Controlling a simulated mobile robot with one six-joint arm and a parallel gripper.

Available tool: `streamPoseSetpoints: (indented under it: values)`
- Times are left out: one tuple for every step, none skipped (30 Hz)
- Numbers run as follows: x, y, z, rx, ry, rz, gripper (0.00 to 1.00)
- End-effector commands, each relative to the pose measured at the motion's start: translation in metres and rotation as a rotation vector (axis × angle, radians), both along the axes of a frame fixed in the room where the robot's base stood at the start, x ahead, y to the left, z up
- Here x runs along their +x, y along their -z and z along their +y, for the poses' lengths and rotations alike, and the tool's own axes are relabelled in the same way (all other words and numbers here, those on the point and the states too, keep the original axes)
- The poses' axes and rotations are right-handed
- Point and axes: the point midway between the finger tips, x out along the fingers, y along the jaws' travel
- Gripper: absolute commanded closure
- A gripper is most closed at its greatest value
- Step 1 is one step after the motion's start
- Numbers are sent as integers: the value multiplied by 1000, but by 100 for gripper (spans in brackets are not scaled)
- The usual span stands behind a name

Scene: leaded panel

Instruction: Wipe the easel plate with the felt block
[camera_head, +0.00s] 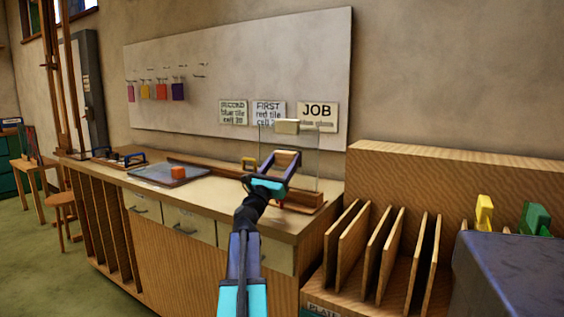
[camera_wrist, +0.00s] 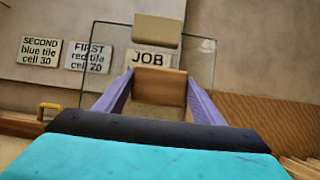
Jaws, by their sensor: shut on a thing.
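The easel plate (camera_head: 308,152) is a clear glass pane standing upright on a wooden ledge (camera_head: 300,203) at the bench's right end. A beige block (camera_head: 287,126) sits at its top edge. In the wrist view the plate (camera_wrist: 200,62) fills the middle, with the beige block (camera_wrist: 157,30) above. My gripper (camera_head: 287,160) is in front of the plate, its purple fingers shut on a brown block (camera_wrist: 160,88), which I take to be the felt block. I cannot tell whether the block touches the glass.
A JOB card (camera_head: 317,116) and two tile notes hang behind the plate. A yellow handle (camera_head: 249,163) is left of my gripper. A wooden rack (camera_head: 383,250) stands at the right.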

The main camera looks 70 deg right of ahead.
Motion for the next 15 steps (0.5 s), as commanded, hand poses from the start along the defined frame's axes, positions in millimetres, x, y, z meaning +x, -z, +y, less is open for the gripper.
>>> streamPoseSetpoints:
  values:
    - [-2, 0, -1, 0, 2, -3, 56]
    - [-2, 0, -1, 0, 2, -3, 56]
    - [-2, 0, -1, 0, 3, -3, 56]
    - [-2, 0, -1, 0, 3, -3, 56]
    - [-2, 0, -1, 0, 3, -3, 56]
    - [-2, 0, -1, 0, 3, -3, 56]
    - [-3, 0, -1, 0, 3, -3, 56]
    - [-4, 0, -1, 0, 4, -3, 56]
    - [-5, 0, 0, 0, 4, -3, 56]
    - [-6, 0, 0, 0, 4, -3, 56]
    - [-8, 0, 1, 0, 4, -3, 56]
    - [-10, 0, 2, 0, 4, -3, 56]
    - [-11, 0, 2, 0, 5, -3, 56]
    - [-13, 0, 3, 0, 5, -3, 56]
    - [-16, 0, 4, 0, 5, -3, 56]
